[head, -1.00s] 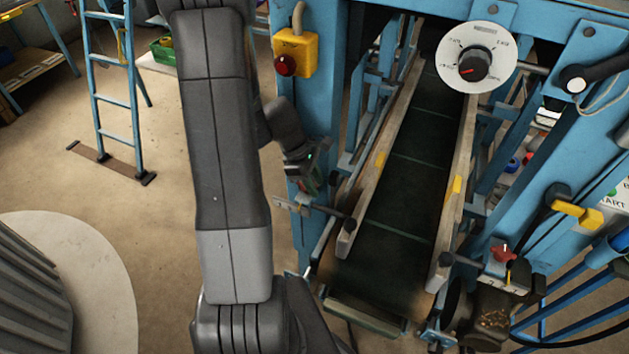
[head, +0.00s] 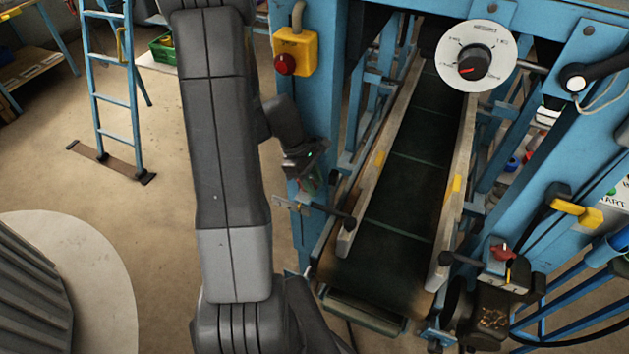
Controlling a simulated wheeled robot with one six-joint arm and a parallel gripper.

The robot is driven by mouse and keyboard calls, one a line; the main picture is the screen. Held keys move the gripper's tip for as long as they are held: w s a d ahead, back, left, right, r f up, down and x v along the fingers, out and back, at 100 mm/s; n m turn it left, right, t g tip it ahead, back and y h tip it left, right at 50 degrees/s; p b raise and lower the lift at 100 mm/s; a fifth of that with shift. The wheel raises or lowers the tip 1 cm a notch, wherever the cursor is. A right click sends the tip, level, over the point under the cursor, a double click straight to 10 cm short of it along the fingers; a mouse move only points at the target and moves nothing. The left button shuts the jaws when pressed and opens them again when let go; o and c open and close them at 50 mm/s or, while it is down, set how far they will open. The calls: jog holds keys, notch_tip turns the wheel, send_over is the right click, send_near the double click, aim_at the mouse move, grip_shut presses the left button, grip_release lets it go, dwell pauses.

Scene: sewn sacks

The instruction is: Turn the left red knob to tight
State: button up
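A red knob (head: 503,251) sits on top of a small housing with a scale at the lower right. A round red knob or button (head: 285,65) is on a yellow box on the blue post. I cannot tell for sure which is the left red knob of the task. My gripper (head: 308,168) is at the end of my dark arm, in front of the blue post left of the conveyor. It is small and partly hidden, so its fingers and opening are unclear. It is well apart from both red knobs.
A conveyor (head: 405,185) with wooden side rails runs down the middle. A white dial (head: 478,38) with a black knob hangs above it. Black-knobbed levers (head: 338,218) stick out at its sides. A blue ladder (head: 113,100) stands at the left; the floor between is open.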

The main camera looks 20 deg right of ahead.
jog(key=shift+r, duration=0.1)
jog(key=v, duration=0.5)
jog(key=shift+w+a, duration=0.1)
jog(key=shift+w, duration=0.1)
jog(key=w+a+b, duration=0.3)
jog(key=w+a, duration=0.4)
jog(key=w, duration=0.2)
jog(key=shift+a, duration=0.25)
